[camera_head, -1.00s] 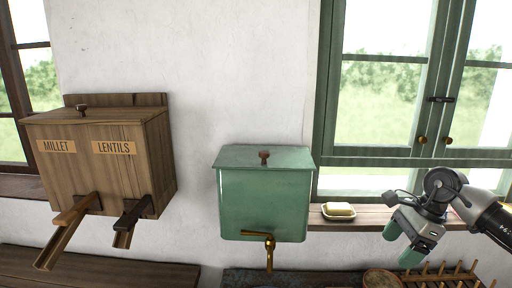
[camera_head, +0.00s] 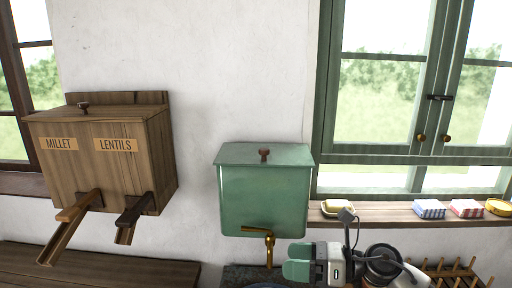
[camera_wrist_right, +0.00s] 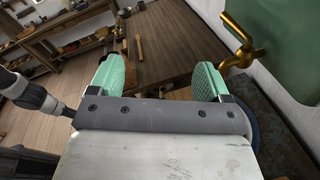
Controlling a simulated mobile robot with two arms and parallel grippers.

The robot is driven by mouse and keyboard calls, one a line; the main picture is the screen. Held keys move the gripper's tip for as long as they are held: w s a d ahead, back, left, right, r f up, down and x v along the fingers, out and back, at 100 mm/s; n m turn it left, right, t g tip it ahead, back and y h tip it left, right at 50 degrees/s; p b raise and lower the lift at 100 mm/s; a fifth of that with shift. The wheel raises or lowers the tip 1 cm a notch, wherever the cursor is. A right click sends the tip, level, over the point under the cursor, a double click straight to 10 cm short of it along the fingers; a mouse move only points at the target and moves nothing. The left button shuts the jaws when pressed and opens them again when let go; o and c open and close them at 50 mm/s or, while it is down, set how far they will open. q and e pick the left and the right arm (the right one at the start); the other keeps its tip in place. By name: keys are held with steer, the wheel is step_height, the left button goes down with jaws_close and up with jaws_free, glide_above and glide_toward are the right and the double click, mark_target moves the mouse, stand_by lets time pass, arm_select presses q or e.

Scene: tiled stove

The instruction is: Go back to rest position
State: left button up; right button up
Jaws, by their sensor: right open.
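My right gripper (camera_head: 298,262) is at the bottom centre-right of the head view, low in front of the window sill, just right of the brass tap. In the right wrist view its two green fingers (camera_wrist_right: 160,78) are spread apart with nothing between them. The green water tank (camera_head: 264,190) hangs on the wall above and left of the gripper. Its brass tap (camera_head: 269,243) also shows in the right wrist view (camera_wrist_right: 238,42), beside the right-hand finger and seemingly close to it. My left gripper is in neither view.
A wooden millet and lentils dispenser (camera_head: 105,160) hangs at left above a wooden bench (camera_head: 95,268). The sill holds a soap dish (camera_head: 338,207), a blue box (camera_head: 429,209), a red box (camera_head: 466,208) and a yellow tin (camera_head: 499,207). A wooden rack (camera_head: 450,272) stands below.

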steer(key=s+d+f+n+t+h, duration=0.35)
steer(key=f+n+t+h, duration=0.35)
steer(key=n, duration=1.1)
steer(key=s+d+f+n+t+h, duration=0.4)
steer(key=n+h, duration=0.4)
steer(key=n, duration=0.9)
steer(key=s+d+f+m+g+h, duration=0.1)
steer(key=s+d+f+m+g, duration=0.25)
steer(key=s+f+g, duration=0.45)
steer(key=s+d+f+m+g, duration=0.25)
steer(key=s+m, duration=0.25)
steer(key=s, duration=0.7)
step_height(320, 180, down, 32)
steer(key=s+a+g+b, duration=0.1)
steer(key=g+b, duration=0.1)
steer(key=b, duration=0.4)
steer(key=s+d+f+b, duration=0.1)
steer(key=s+f+b, duration=0.2)
steer(key=s+f, duration=0.5)
steer(key=s+d+f+g+b, duration=0.1)
steer(key=s+f+b, duration=0.2)
steer(key=s+f, duration=0.5)
step_height(320, 180, down, 7)
steer(key=shift+s+d+r, duration=0.15)
steer(key=shift+s+d, duration=0.1)
steer(key=shift+d, duration=0.15)
